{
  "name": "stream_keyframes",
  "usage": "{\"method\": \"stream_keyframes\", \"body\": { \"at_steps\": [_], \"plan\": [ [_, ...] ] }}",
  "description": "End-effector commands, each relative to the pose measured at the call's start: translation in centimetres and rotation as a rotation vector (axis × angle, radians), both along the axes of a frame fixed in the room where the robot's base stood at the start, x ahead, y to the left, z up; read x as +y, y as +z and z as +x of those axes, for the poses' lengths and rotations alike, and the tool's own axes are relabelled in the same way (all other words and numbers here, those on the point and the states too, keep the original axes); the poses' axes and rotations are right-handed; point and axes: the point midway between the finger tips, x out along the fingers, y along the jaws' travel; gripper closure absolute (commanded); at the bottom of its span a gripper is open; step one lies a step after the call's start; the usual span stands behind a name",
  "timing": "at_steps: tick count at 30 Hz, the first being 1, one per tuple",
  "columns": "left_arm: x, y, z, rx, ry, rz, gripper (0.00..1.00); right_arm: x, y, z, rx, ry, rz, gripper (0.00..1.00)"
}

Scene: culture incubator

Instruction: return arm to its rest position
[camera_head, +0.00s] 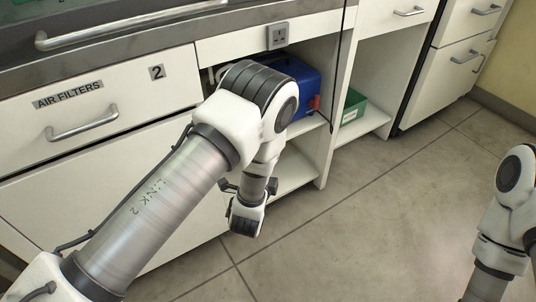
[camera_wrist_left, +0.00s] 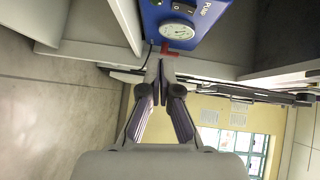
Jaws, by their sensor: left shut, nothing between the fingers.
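My left arm (camera_head: 150,205) comes in from the lower left in the head view, bends at a high elbow (camera_head: 262,95) and drops to its wrist (camera_head: 247,212) in front of the open shelves. In the left wrist view my left gripper (camera_wrist_left: 160,72) is shut, with its fingertips together and nothing between them. The fingers cannot be made out in the head view. Part of my right arm (camera_head: 505,220) shows at the right edge, and its gripper is outside the picture.
A blue pump box (camera_head: 305,82) with a gauge (camera_wrist_left: 178,30) and red fitting (camera_wrist_left: 177,51) sits in an open shelf behind the left elbow. A green box (camera_head: 352,106) sits right of it. Drawer handles (camera_head: 82,122) project nearby. The floor (camera_head: 375,215) between the arms is clear.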

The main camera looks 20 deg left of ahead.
Motion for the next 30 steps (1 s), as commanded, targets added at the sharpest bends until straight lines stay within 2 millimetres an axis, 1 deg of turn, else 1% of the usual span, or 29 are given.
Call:
{"method": "stream_keyframes", "body": {
  "at_steps": [6, 8, 10, 11, 12, 14, 15, 16, 17, 18, 20, 21, 23, 24, 27, 28, 30],
  "plan": [
    [0.0, 0.0, 0.0, 0.0, 0.0, 0.0, 1.0, 0.0, 0.0, 0.0, 0.0, 0.0, 0.0, 0.6],
    [0.2, -0.4, -0.1, 0.008, 0.004, -0.002, 1.0, 0.0, 0.0, 0.0, 0.0, 0.0, 0.0, 0.6],
    [1.7, -1.5, -0.7, 0.031, 0.036, -0.01, 1.0, 0.0, 0.0, 0.0, 0.0, 0.0, 0.0, 0.6],
    [2.6, -2.2, -1.3, 0.055, 0.053, -0.013, 1.0, 0.0, 0.0, 0.0, 0.0, 0.0, 0.0, 0.6],
    [3.9, -3.7, -2.6, 0.109, 0.073, -0.019, 1.0, 0.0, 0.0, 0.0, 0.0, 0.0, 0.0, 0.6],
    [5.7, -6.6, -5.3, 0.236, 0.103, -0.076, 1.0, 0.0, 0.0, 0.0, 0.0, 0.0, 0.0, 0.6],
    [6.6, -8.9, -7.7, 0.341, 0.136, -0.158, 1.0, 0.0, 0.0, 0.0, 0.0, 0.0, 0.0, 0.6],
    [7.1, -10.6, -9.7, 0.423, 0.167, -0.232, 1.0, 0.0, 0.0, 0.0, 0.0, 0.0, 0.0, 0.6],
    [7.4, -12.2, -11.9, 0.504, 0.204, -0.314, 1.0, 0.0, 0.0, 0.0, 0.0, 0.0, 0.0, 0.6],
    [7.7, -13.9, -14.7, 0.604, 0.261, -0.422, 1.0, 0.0, 0.0, 0.0, 0.0, 0.0, 0.0, 0.6],
    [7.7, -15.8, -18.8, 0.737, 0.359, -0.573, 1.0, 0.0, 0.0, 0.0, 0.0, 0.0, 0.0, 0.6],
    [7.5, -16.7, -21.3, 0.814, 0.43, -0.665, 1.0, 0.0, 0.0, 0.0, 0.0, 0.0, 0.0, 0.6],
    [7.1, -17.6, -25.0, 0.918, 0.547, -0.788, 1.0, 0.0, 0.0, 0.0, 0.0, 0.0, 0.0, 0.6],
    [6.7, -17.9, -27.2, 0.977, 0.632, -0.864, 1.0, 0.0, 0.0, 0.0, 0.0, 0.0, 0.0, 0.6],
    [5.7, -18.0, -32.0, 1.092, 0.851, -1.014, 1.0, 0.0, 0.0, 0.0, 0.0, 0.0, 0.0, 0.6],
    [5.5, -18.0, -33.2, 1.114, 0.919, -1.05, 1.0, 0.0, 0.0, 0.0, 0.0, 0.0, 0.0, 0.6],
    [5.2, -18.1, -34.7, 1.121, 1.072, -1.13, 1.0, 0.0, 0.0, 0.0, 0.0, 0.0, 0.0, 0.6]
  ]
}}
